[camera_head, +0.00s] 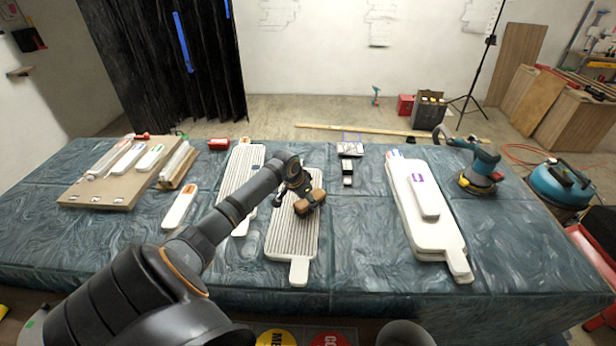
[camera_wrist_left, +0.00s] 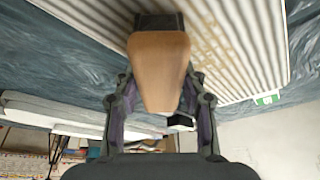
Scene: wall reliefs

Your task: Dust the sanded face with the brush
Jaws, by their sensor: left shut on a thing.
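My left gripper (camera_head: 298,188) is shut on the brush (camera_head: 310,203), which has a tan wooden body. The brush is over the upper right part of a white ribbed panel (camera_head: 290,240) with a tab at its near end. In the left wrist view the brush (camera_wrist_left: 160,65) sits between the fingers, its dark end toward the ribbed face (camera_wrist_left: 235,50). Brownish dust shows on the ribs beside it. I cannot tell whether the bristles touch the face. My right gripper is not in view.
Another ribbed panel (camera_head: 240,165) lies just behind to the left. Stacked white panels (camera_head: 420,230) and a teal sander (camera_head: 480,175) are on the right. A board with white pieces (camera_head: 95,190) is at left. Bare cloth (camera_head: 350,230) lies right of the ribbed panel.

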